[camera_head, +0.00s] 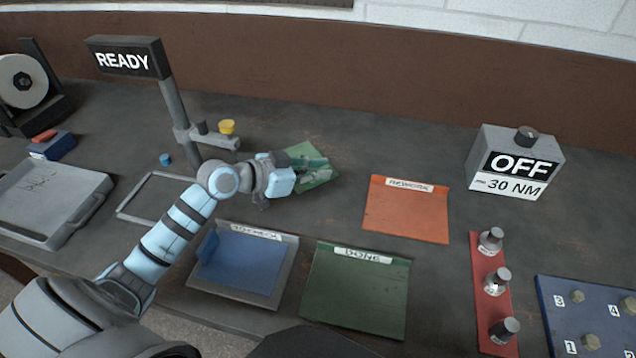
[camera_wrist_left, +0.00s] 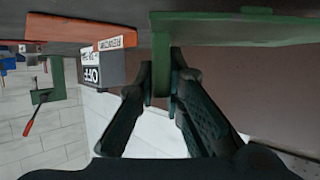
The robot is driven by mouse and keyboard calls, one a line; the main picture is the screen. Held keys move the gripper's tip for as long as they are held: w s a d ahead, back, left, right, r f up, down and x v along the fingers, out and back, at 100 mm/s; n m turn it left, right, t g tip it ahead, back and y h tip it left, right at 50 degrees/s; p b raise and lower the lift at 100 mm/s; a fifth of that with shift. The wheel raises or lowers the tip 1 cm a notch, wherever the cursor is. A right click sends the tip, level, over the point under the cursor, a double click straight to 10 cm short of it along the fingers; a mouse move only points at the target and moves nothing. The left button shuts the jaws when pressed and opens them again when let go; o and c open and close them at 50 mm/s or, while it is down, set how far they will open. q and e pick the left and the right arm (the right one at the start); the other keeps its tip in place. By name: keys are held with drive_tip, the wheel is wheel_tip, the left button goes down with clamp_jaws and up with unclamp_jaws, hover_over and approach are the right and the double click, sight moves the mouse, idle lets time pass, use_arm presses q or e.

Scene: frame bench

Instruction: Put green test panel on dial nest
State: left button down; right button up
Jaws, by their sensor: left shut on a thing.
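The green test panel (camera_head: 302,153) is in my left gripper (camera_head: 313,167), at the middle back of the bench. The dark fingers lie across the panel, and the wrist hides part of it. In the left wrist view, the left gripper (camera_wrist_left: 161,85) is shut on a narrow edge of the green panel (camera_wrist_left: 235,27). I cannot tell whether the panel touches the bench. The thin grey rectangular frame (camera_head: 148,178), which looks like the dial nest, lies left of the gripper beside the post with the yellow dial (camera_head: 227,127). My left arm covers its right side. The frame looks empty.
A READY sign (camera_head: 125,58) tops the post. A blue-lined tray (camera_head: 292,262), a green DONE mat (camera_head: 355,290) and an orange REWORK mat (camera_head: 405,210) lie in front and right. An OFF box (camera_head: 515,160) stands at right. A grey tray (camera_head: 88,206) sits at left.

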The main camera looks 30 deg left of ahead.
sight(307, 183)
use_arm(q)
drive_tip(key=shift+w+d+f, duration=0.1)
drive_tip(key=shift+w+f, duration=0.1)
drive_tip(key=shift+f, duration=0.95)
drive_tip(key=shift+s+f, duration=0.1)
drive_tip(key=shift+f, duration=0.2)
drive_tip(key=shift+s+r, duration=0.2)
drive_tip(key=shift+s, duration=0.2)
drive_tip(key=shift+f+b, duration=0.25)
drive_tip(key=shift+b, duration=0.15)
drive_tip(key=c, duration=1.7)
unclamp_jaws()
drive_tip(key=shift+w, duration=0.15)
use_arm(e)
drive_tip(key=shift+f, duration=0.45)
use_arm(q)
drive_tip(key=shift+r, duration=0.15)
